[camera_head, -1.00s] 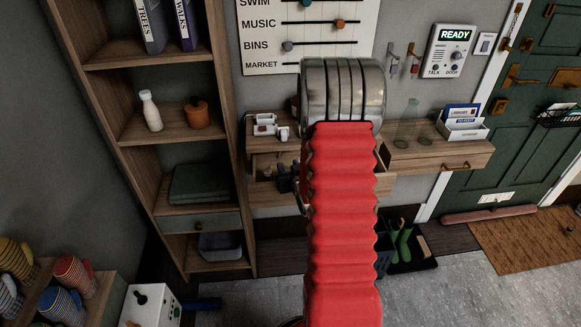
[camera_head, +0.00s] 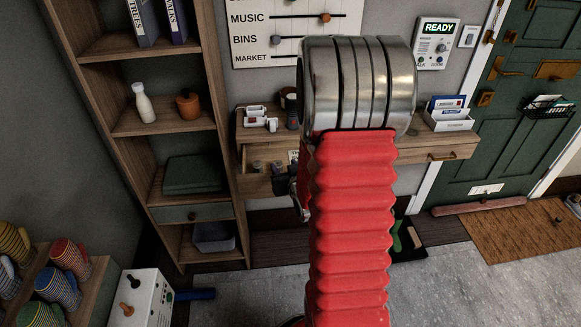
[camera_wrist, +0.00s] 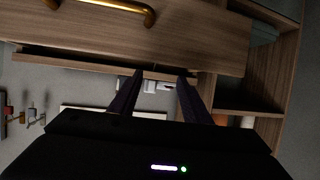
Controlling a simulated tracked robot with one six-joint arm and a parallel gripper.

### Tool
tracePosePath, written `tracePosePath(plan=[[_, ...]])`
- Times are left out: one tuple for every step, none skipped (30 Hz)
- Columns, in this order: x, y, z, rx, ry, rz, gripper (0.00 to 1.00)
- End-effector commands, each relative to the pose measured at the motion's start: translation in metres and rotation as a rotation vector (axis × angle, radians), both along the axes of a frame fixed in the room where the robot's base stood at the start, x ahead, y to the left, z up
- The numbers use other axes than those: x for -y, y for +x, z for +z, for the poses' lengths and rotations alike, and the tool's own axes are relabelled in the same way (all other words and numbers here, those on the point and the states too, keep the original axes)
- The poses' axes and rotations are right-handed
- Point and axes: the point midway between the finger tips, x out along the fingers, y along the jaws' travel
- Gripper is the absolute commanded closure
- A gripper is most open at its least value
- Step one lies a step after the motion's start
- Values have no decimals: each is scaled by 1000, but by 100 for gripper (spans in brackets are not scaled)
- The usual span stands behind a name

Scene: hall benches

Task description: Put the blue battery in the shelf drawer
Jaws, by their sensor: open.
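I cannot make out the blue battery in either view. The shelf drawer (camera_head: 190,213) has a grey-green front and sits low in the tall wooden shelf; it looks shut. A wooden wall table has a drawer (camera_head: 255,185) pulled open at its left end, with small items inside, too small to tell apart. My red arm hides part of it. In the wrist view, which looks upside down, my gripper (camera_wrist: 160,76) is open, with two dark fingers apart in front of a wooden drawer front with a brass handle (camera_wrist: 125,8). Nothing shows held between them.
A letter holder (camera_head: 449,116) stands on the table's right part.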

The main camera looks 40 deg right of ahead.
Motion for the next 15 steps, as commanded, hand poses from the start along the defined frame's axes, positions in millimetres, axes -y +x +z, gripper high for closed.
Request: tracePosePath(plan=[[0,-1,1,1,-1,-1,56],[0,-1,1,1,-1,-1,56],[0,-2,2,1,0,-2,56],[1,-2,2,1,-1,-3,56],[1,-2,2,1,0,-4,56],[2,-3,2,1,-1,-6,56],[3,-3,2,1,0,-8,56],[3,-3,2,1,-1,-9,56],[4,-4,2,1,0,-10,56],[4,-4,2,1,-1,-11,56],[4,-4,2,1,-1,-12,56],[5,-4,2,1,0,-12,56],[5,-5,2,1,0,-13,56],[5,-5,2,1,0,-13,56],[5,-5,2,1,-1,-14,56]])
